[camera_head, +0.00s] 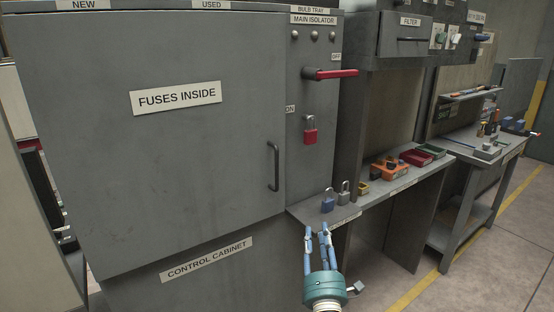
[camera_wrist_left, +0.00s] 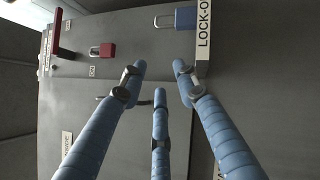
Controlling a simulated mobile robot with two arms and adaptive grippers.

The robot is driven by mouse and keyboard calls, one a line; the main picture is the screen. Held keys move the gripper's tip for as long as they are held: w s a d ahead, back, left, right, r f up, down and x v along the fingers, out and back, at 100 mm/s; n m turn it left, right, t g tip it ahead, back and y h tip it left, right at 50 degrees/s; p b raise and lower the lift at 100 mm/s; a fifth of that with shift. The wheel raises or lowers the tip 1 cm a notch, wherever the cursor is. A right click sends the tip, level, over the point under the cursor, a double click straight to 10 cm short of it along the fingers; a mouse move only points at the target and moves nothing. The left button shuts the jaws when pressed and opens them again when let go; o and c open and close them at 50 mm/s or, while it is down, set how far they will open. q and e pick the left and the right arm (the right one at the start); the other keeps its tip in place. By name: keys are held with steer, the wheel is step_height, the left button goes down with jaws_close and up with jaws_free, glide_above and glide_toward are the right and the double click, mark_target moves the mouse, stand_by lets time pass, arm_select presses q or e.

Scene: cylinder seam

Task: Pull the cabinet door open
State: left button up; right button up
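The grey cabinet door (camera_head: 160,130), labelled "FUSES INSIDE", fills the left of the head view and looks closed. Its dark upright bar handle (camera_head: 273,166) is near the door's right edge. My left gripper (camera_head: 316,232) is below and right of the handle, in front of the small lock-out shelf, apart from both. In the left wrist view its blue fingers (camera_wrist_left: 158,72) are spread with nothing between them. The handle (camera_wrist_left: 146,102) shows there beyond the fingers, partly hidden by them. My right gripper is not in view.
Right of the door are a red isolator lever (camera_head: 335,74) and a hanging red padlock (camera_head: 310,132). A small shelf (camera_head: 300,214) juts out close to my gripper, with a blue padlock (camera_head: 327,202) and a grey padlock (camera_head: 344,195). A workbench (camera_head: 440,165) stands further right.

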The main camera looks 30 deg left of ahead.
arm_select(q)
steer(key=s+a+r+n+g+y+p, duration=0.1)
steer(key=a+r+n+g+y, duration=0.25)
steer(key=r+n, duration=0.55)
steer(key=n+g+p, duration=0.2)
steer(key=n+g, duration=0.2)
steer(key=n, duration=0.5)
glide_toward(276, 169)
steer(key=p+x, duration=0.3)
steer(key=x, duration=0.6)
steer(key=shift+w+a+r, duration=0.1)
steer(key=shift+a+r, duration=0.1)
steer(key=shift+w+a+f+p, duration=0.15)
steer(key=shift+w+a+p, duration=0.15)
steer(key=shift+w+a, duration=0.1)
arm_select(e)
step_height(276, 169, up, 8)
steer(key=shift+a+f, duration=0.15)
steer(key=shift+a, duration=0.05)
arm_select(q)
steer(key=shift+s, duration=0.1)
jaws_close()
